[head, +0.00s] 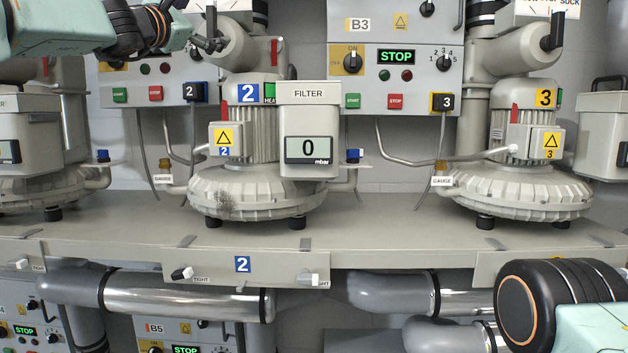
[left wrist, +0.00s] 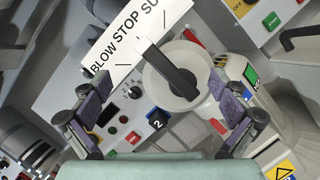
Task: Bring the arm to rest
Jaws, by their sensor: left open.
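My left arm comes in at the upper left of the head view. My left gripper (head: 207,44) is in front of the top of blower 2, close to a black lever handle (head: 211,20). In the left wrist view my left gripper (left wrist: 160,88) has its fingers spread wide. The black lever (left wrist: 168,70) on its round pale hub shows between and beyond the fingers, below a sign reading BLOW STOP SU (left wrist: 125,40). Nothing is seen held; whether a finger touches the lever I cannot tell. My right gripper is not in view; only a right arm part shows at lower right.
Blower 2 (head: 258,195) with its FILTER box (head: 308,98), gauge reading 0, stands on a grey shelf (head: 380,222). Blower 3 (head: 522,192) stands to the right. The control panel (head: 395,25) behind shows STOP. Metal pipes (head: 185,298) run below the shelf.

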